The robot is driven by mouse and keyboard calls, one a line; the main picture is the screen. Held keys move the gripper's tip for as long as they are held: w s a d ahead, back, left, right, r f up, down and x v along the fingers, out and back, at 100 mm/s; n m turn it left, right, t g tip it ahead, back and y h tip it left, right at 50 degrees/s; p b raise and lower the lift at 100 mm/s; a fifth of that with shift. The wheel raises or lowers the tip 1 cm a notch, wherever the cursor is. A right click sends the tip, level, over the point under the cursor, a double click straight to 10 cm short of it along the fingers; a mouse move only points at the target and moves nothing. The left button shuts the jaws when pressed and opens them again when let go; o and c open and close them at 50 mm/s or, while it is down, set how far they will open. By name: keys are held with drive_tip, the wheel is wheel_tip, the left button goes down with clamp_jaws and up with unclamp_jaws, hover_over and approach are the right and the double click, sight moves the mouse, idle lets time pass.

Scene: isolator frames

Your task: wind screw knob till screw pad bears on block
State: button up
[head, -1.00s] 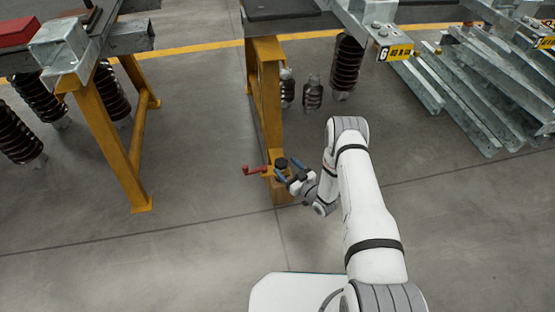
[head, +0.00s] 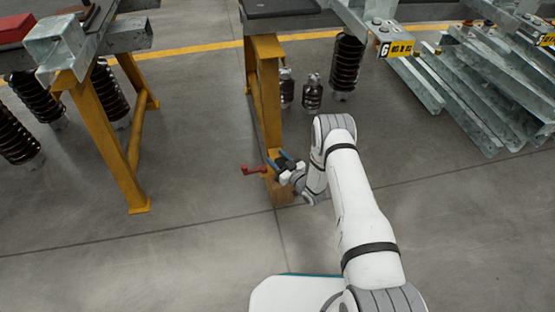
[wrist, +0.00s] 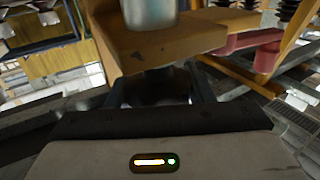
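My gripper (head: 282,160) is at the lower part of a yellow trestle leg (head: 267,100). In the wrist view, its two dark fingers (wrist: 160,92) stand on either side of a dark round knob (wrist: 155,88). Whether they press on it I cannot tell. Beyond the knob is a yellow bracket (wrist: 180,42) with a grey metal cylinder (wrist: 150,12), seemingly the screw. A red crank handle (head: 253,170) sticks out left of the leg. A brownish block-like piece (head: 280,190) shows below the gripper. The screw pad and any contact with a block are not visible.
Another yellow trestle (head: 118,150) stands to the left. Dark ribbed insulators (head: 346,65) stand behind the leg. Galvanised steel sections (head: 470,100) lie stacked at the right. The floor in front and between the trestles is clear.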

drive_tip(key=c, duration=0.4)
drive_tip(key=shift+c, duration=0.2)
drive_tip(key=shift+m+t+h, duration=0.3)
drive_tip(key=shift+d+m+t+h, duration=0.1)
drive_tip(key=shift+m+t+h, duration=0.75)
drive_tip(key=shift+h, duration=0.35)
drive_tip(key=shift+w+d+m+t+h, duration=0.15)
drive_tip(key=shift+m+t+h, duration=0.35)
drive_tip(key=shift+m+h, duration=0.65)
drive_tip(key=shift+w+d+m+t+h, duration=0.15)
drive_tip(key=shift+m+t+h, duration=0.45)
drive_tip(key=shift+h, duration=0.85)
drive_tip(key=shift+d, duration=0.1)
drive_tip(key=o, duration=1)
drive_tip(key=shift+s, duration=0.1)
drive_tip(key=shift+c, duration=0.2)
